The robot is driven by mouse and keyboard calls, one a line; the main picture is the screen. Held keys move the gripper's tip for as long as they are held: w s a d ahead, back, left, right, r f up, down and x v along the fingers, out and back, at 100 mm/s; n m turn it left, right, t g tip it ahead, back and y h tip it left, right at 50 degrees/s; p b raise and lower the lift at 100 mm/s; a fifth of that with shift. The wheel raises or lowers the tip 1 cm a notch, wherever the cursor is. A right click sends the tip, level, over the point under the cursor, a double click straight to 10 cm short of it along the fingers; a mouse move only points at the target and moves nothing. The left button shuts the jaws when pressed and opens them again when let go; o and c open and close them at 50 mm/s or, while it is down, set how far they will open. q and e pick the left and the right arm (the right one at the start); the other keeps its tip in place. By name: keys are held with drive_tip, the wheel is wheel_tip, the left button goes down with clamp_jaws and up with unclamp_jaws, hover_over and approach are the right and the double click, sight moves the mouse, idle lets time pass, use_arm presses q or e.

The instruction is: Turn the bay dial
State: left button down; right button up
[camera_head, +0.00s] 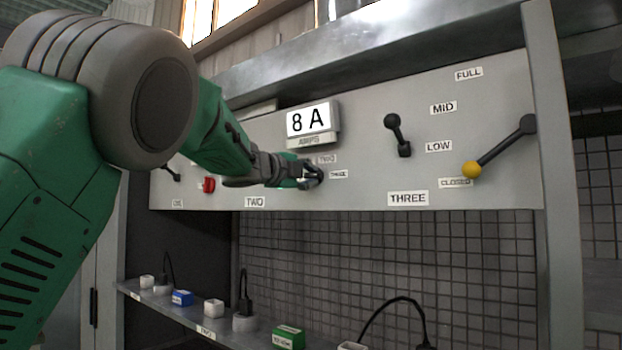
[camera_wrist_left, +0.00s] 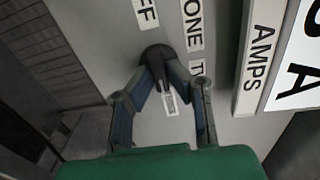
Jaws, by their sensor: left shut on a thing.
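The bay dial (camera_head: 318,173) is a dark round knob on the grey panel, just under the "8 A" AMPS display (camera_head: 310,121). Labels reading TWO and THREE show beside it in the head view. My left gripper (camera_head: 307,174) reaches it from the left and is shut on it. In the wrist view the dark dial (camera_wrist_left: 156,55) sits between the fingertips of my left gripper (camera_wrist_left: 163,72), near labels ending in FF and reading ONE (camera_wrist_left: 193,25). The fingers partly hide the dial, so its exact pointing is unclear. My right gripper is out of view.
A black lever (camera_head: 397,135) and a yellow-knobbed lever (camera_head: 497,148), resting near CLOSED, are on the panel to the right. A red knob (camera_head: 209,185) is left of my gripper. A shelf (camera_head: 225,333) below carries plugs, sockets and coloured blocks.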

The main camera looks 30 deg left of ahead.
use_arm(q)
drive_tip(key=shift+w+f, duration=0.1)
drive_tip(key=shift+f, duration=0.3)
drive_tip(key=c, duration=1.6)
unclamp_jaws()
drive_tip(key=shift+o, duration=0.2)
drive_tip(key=shift+r, duration=0.15)
drive_tip(key=shift+r, duration=0.1)
drive_tip(key=s+a, duration=0.1)
drive_tip(key=s, duration=1.1)
